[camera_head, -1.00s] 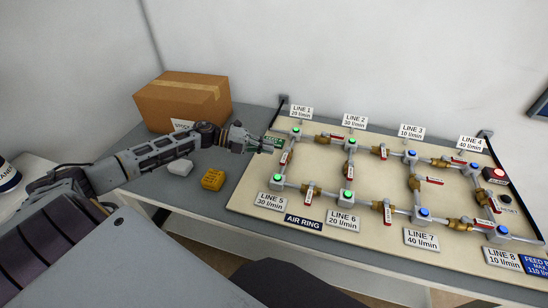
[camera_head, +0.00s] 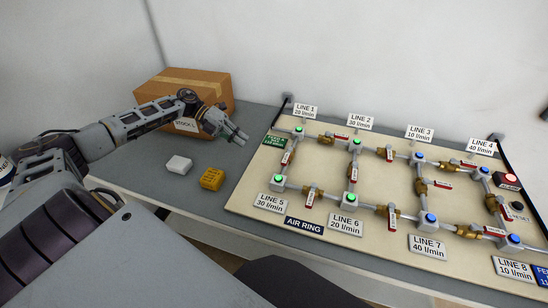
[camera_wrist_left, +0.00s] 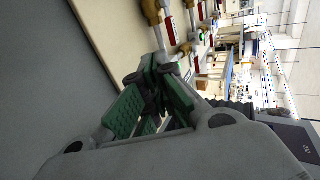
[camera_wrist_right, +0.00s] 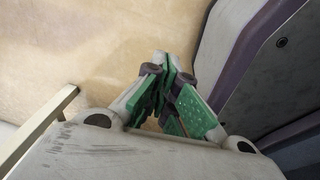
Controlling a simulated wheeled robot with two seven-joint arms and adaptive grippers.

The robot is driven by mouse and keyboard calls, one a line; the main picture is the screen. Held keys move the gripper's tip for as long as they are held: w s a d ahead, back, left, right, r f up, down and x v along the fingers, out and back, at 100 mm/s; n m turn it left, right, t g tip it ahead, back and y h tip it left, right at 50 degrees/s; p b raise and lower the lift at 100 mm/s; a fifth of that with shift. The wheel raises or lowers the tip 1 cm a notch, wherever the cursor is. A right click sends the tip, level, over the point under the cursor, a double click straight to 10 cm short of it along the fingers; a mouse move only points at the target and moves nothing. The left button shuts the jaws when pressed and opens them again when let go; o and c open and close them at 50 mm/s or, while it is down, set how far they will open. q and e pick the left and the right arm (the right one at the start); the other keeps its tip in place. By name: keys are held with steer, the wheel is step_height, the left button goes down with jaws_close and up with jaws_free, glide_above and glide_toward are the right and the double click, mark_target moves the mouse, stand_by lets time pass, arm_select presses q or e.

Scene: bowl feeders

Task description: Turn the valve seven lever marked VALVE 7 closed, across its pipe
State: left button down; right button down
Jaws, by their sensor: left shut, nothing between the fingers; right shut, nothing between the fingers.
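A cream board (camera_head: 255,190) carries a ring of grey pipes with brass valves and red levers. The marks on the levers are too small to read, so I cannot tell which is VALVE 7. My left gripper (camera_head: 241,138) is shut and empty, left of the board and clear of every lever. The left wrist view shows its closed fingers (camera_wrist_left: 158,68) with board and valves beyond. My right gripper (camera_wrist_right: 165,68) is shut and empty, outside the head view.
A cardboard box (camera_head: 205,85) stands behind my left arm. A white block (camera_head: 179,164) and a yellow block (camera_head: 212,178) lie on the grey table left of the board. A red button (camera_head: 506,180) sits at the board's right. Line signs stand along the board's edges.

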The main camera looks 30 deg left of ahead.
mark_target(282, 162)
steer(key=shift+s, duration=0.1)
